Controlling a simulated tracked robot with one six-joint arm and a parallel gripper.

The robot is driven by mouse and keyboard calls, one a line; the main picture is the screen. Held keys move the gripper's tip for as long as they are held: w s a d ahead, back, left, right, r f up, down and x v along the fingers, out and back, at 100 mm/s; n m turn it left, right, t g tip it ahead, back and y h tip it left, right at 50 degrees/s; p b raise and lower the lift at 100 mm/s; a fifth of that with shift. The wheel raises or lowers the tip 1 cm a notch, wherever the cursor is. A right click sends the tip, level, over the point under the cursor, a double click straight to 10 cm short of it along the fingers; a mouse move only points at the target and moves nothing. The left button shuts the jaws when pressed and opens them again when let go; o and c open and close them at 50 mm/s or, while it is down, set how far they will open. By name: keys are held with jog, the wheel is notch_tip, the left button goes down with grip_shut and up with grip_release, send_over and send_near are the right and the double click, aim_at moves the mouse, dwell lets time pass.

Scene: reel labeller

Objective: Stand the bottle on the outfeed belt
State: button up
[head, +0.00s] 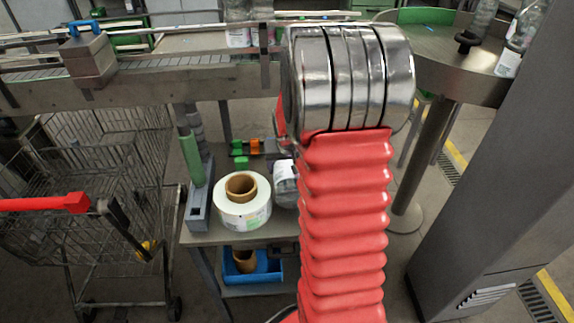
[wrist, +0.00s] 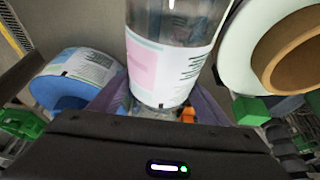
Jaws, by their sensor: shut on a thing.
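The bottle (wrist: 172,62) is clear, with a white, pink and green printed label, and fills the middle of the wrist view. My gripper (wrist: 157,103) is shut on its lower visible part, with a purple-grey finger on each side. The bottle's far end is cut off by the frame. In the head view my red-sleeved arm hides the gripper. A pale, clear object (head: 285,182), probably this bottle, shows partly beside the sleeve, above the low table. A conveyor belt (head: 40,78) runs along the back; I cannot tell whether it is the outfeed belt.
A white reel with a brown core (head: 241,203) lies on the low table (head: 210,238). A blue bin (head: 265,270) is on the shelf below. A wire trolley (head: 100,150) stands left. A round metal table (head: 440,55) with bottles is at the back right, behind a grey column (head: 490,190).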

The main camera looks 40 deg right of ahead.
aim_at(288, 165)
jog(key=shift+w, duration=0.1)
jog(key=shift+f, duration=1.75)
jog(key=o, duration=2.1)
jog(key=shift+f, duration=0.1)
jog(key=shift+v, duration=6.05)
